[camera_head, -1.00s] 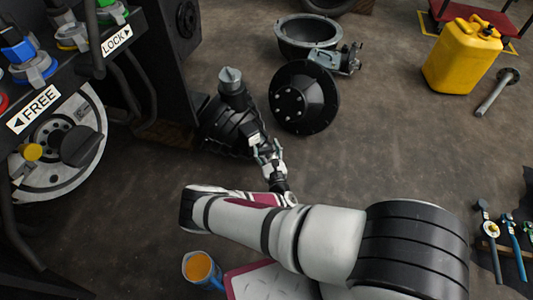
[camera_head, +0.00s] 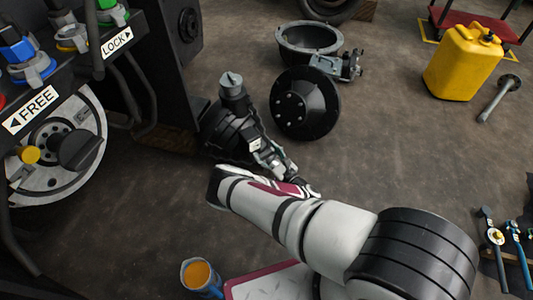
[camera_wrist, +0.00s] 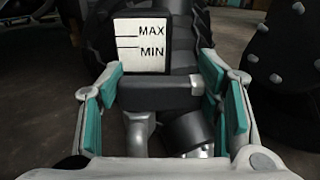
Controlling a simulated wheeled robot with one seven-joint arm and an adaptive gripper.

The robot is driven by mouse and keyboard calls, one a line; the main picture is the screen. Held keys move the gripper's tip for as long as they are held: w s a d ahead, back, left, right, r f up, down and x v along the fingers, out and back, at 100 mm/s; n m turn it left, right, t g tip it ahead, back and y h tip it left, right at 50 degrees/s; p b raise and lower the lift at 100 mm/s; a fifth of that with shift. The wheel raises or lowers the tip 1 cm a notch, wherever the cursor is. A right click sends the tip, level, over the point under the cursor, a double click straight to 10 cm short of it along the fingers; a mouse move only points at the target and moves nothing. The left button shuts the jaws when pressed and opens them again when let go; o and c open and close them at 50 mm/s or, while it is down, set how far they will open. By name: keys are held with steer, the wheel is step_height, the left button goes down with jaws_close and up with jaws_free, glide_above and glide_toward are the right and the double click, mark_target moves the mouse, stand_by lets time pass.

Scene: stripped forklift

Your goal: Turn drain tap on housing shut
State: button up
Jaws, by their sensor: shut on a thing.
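The dark ribbed housing (camera_head: 222,128) stands on the floor at the centre left of the head view, with a grey cap on top. In the wrist view a white MAX/MIN plate (camera_wrist: 142,45) shows on the housing's near side. The drain tap's dark bar-shaped handle (camera_wrist: 160,94) lies crosswise just below that plate. My gripper (camera_wrist: 160,88) is shut on the handle, with a teal-padded finger at each end of it. A grey pipe fitting (camera_wrist: 138,132) and a dark cylinder (camera_wrist: 188,130) show below the handle. In the head view my gripper (camera_head: 262,150) covers the tap.
A black bolted disc (camera_head: 306,104) stands just right of the housing, with an open bowl-shaped casing (camera_head: 309,40) behind it. A yellow can (camera_head: 462,62) stands at the upper right. A blue cup (camera_head: 203,278) with orange contents is at lower left. Floor right of centre is clear.

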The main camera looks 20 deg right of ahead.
mark_target(266, 152)
steer(key=o, duration=0.9)
steer(key=shift+r, duration=0.15)
step_height(266, 152, up, 10)
steer(key=shift+f, duration=0.1)
